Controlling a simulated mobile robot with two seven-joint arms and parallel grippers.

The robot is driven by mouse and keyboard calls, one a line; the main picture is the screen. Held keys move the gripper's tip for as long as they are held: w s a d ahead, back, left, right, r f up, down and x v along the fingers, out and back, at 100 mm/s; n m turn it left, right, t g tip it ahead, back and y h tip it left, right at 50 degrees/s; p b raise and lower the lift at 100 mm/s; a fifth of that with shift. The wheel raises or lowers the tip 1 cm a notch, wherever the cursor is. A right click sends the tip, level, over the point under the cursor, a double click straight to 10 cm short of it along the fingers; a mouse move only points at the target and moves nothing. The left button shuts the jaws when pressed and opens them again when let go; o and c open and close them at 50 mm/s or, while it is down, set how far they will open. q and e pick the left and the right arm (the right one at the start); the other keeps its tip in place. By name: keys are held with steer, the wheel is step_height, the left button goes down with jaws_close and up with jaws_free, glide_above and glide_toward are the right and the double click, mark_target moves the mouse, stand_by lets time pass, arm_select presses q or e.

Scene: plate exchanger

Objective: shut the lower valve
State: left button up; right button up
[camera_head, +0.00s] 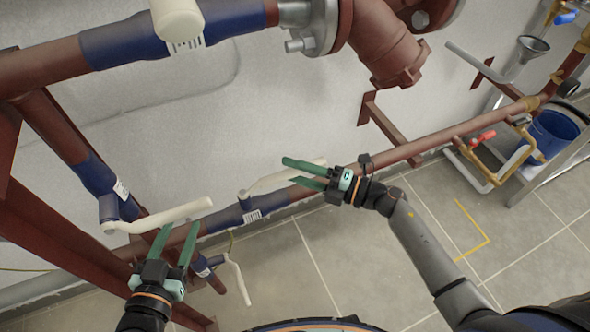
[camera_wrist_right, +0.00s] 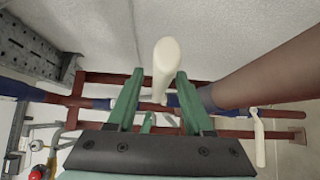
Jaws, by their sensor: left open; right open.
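A valve with a cream lever (camera_head: 262,184) sits on the blue section (camera_head: 228,217) of the low horizontal pipe. My right gripper (camera_head: 305,172) is open at the lever's far end, its fingers pointing left. In the right wrist view a cream lever (camera_wrist_right: 165,62) rises between the open fingers of my right gripper (camera_wrist_right: 158,98); I cannot tell whether they touch it. Another cream lever (camera_head: 160,216) is on the left blue pipe. My left gripper (camera_head: 178,232) is open just below that lever, its fingertips close to it; contact is unclear.
A smaller cream lever (camera_head: 238,279) hangs lower down, right of my left gripper. A large upper pipe (camera_head: 125,42) carries another cream handle (camera_head: 178,18). A red-handled tap (camera_head: 482,138) and a blue bucket (camera_head: 553,134) are at the right. The tiled floor (camera_head: 350,265) is clear.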

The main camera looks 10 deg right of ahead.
jaws_close()
stand_by(0.4)
stand_by(1.1)
